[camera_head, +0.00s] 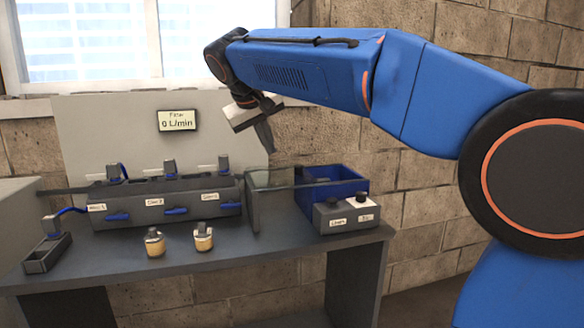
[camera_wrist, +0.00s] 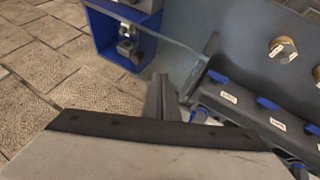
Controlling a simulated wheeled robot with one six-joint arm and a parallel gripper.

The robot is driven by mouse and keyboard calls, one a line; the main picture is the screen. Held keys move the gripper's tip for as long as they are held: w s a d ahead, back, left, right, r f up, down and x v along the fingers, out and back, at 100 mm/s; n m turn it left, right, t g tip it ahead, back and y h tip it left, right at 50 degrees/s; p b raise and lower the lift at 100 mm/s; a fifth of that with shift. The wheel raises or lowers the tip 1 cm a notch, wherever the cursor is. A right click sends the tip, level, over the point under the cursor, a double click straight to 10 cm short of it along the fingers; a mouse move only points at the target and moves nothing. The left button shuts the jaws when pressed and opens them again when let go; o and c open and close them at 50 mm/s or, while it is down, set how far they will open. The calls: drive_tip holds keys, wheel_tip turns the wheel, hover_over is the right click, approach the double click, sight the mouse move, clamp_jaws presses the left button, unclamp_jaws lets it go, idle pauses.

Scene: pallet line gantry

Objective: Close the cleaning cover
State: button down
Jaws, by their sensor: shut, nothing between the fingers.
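A clear panel (camera_head: 270,186), which looks like the cleaning cover, stands on the bench between the dark valve block and a blue bin. Its dark side frame (camera_head: 252,205) adjoins it at the left. In the wrist view the clear panel (camera_wrist: 178,66) lies just beyond my fingers, beside the blue bin. I cannot tell its exact hinge position. My gripper (camera_head: 268,146) is shut and empty, pointing down above and behind the panel, and appears apart from it. It also shows in the wrist view (camera_wrist: 164,82).
The blue bin (camera_head: 352,180) stands to the right, with a grey button box (camera_head: 345,217) before it. The valve block (camera_head: 165,203) with blue handles is at left. Two brass-coloured fittings (camera_head: 154,243) (camera_head: 203,237) stand in front. A flow display (camera_head: 177,120) hangs behind.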

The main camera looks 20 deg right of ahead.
approach(292, 175)
drive_tip(key=a+f, duration=0.1)
drive_tip(key=w+a+f, duration=0.1)
drive_tip(key=f, duration=0.1)
drive_tip(key=shift+w+f, duration=0.2)
drive_tip(key=shift+f, duration=0.15)
drive_tip(key=shift+w+d, duration=0.15)
drive_tip(key=shift+d, duration=0.35)
drive_tip(key=shift+w+d, duration=0.15)
drive_tip(key=shift+d, duration=0.4)
drive_tip(key=shift+w+d, duration=0.25)
drive_tip(key=shift+d, duration=0.65)
drive_tip(key=d, duration=1.8)
